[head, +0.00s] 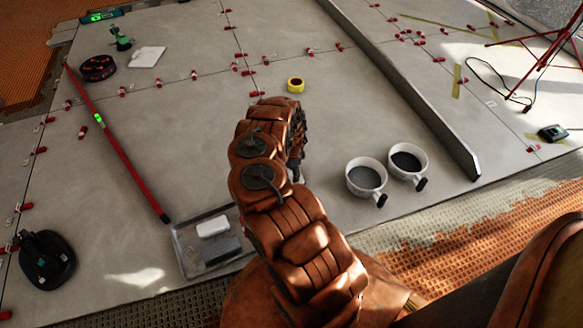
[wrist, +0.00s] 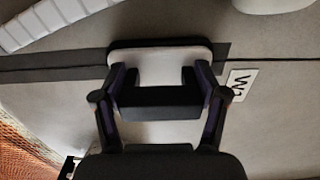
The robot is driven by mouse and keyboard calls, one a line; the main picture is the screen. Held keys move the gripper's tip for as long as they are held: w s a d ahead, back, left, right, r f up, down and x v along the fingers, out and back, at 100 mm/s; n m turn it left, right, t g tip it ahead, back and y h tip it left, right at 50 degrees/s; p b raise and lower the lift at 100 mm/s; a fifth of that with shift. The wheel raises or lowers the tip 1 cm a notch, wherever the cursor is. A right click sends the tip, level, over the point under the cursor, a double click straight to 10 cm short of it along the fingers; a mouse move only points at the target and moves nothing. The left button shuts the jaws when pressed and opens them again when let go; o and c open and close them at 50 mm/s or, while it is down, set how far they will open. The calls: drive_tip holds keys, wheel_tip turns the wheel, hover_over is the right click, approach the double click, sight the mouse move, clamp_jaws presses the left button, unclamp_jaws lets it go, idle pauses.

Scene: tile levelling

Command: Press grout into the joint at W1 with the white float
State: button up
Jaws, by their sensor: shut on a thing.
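In the wrist view, my gripper (wrist: 160,84) is shut on the white float (wrist: 150,62), whose pale plate has a dark far edge. The float lies over a dark joint (wrist: 55,74) that runs across the grey tiles. Whether its edge touches the joint is hard to tell. Right of the float, a white label (wrist: 241,84) reads W and a second character that I cannot read surely. In the head view, my arm hides the float and most of my gripper.
Two white cups, one with grey content (head: 365,178) and one with black (head: 407,165), stand right of my arm. A metal tray (head: 183,248) holds a white and a grey block at left.

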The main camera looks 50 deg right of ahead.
drive_tip(key=shift+s+a, duration=0.2)
drive_tip(key=shift+s, duration=0.05)
drive_tip(key=shift+s+a+p, duration=0.4)
drive_tip(key=shift+s+p, duration=0.3)
drive_tip(key=shift+s, duration=0.05)
drive_tip(key=shift+r, duration=0.1)
wheel_tip(320, 180, up, 8)
drive_tip(key=p, duration=0.7)
